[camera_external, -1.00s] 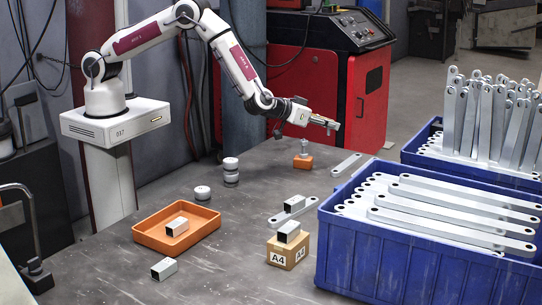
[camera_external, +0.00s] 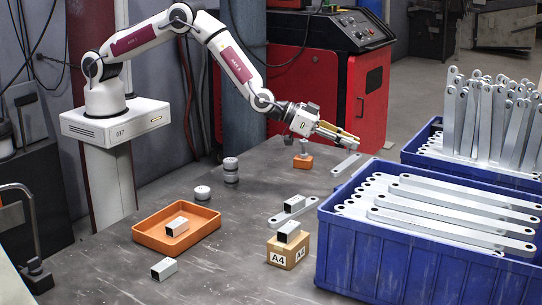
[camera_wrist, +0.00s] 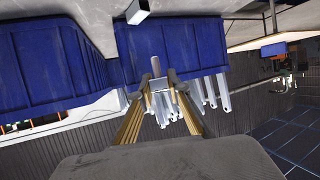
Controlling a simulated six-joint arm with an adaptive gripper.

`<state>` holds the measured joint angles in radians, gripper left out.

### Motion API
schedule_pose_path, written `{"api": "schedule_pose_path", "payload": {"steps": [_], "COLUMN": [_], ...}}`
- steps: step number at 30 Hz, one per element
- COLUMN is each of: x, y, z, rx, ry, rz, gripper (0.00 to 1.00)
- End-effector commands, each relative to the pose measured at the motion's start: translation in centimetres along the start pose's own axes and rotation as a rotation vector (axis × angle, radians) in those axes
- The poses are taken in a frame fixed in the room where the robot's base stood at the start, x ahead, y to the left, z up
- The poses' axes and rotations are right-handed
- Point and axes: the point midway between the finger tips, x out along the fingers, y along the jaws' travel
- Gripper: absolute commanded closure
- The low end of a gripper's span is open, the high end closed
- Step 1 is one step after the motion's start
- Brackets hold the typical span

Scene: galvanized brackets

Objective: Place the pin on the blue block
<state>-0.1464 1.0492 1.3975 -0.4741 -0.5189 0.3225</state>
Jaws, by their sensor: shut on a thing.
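My gripper (camera_external: 354,139) is raised above the far part of the table and points right. In the wrist view my gripper (camera_wrist: 160,84) is shut on a small grey metal piece with a thin rod, which looks like the pin (camera_wrist: 156,67). Its lower part is hidden between the fingertips. In the external view the held piece is too small to make out. A grey pin-like piece (camera_external: 304,147) stands upright on an orange block (camera_external: 303,162), below and left of my fingertips. I cannot make out a blue block in either view.
Two blue crates of metal bars, near (camera_external: 345,250) and far (camera_external: 415,150), stand at the right. An orange tray (camera_external: 150,240) holds a square tube. A cardboard box (camera_external: 288,255), loose flat bars and grey discs (camera_external: 231,170) lie around. The table's middle is mostly clear.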

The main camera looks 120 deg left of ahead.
Motion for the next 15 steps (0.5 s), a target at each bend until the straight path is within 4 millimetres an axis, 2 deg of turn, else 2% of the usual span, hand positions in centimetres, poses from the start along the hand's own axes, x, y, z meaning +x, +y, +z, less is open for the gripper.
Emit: {"api": "schedule_pose_path", "payload": {"steps": [15], "x": [0.06], "y": [0.23], "z": [0.48], "rx": [0.002], "ry": [0.001], "rz": [0.005], "gripper": [1.0]}}
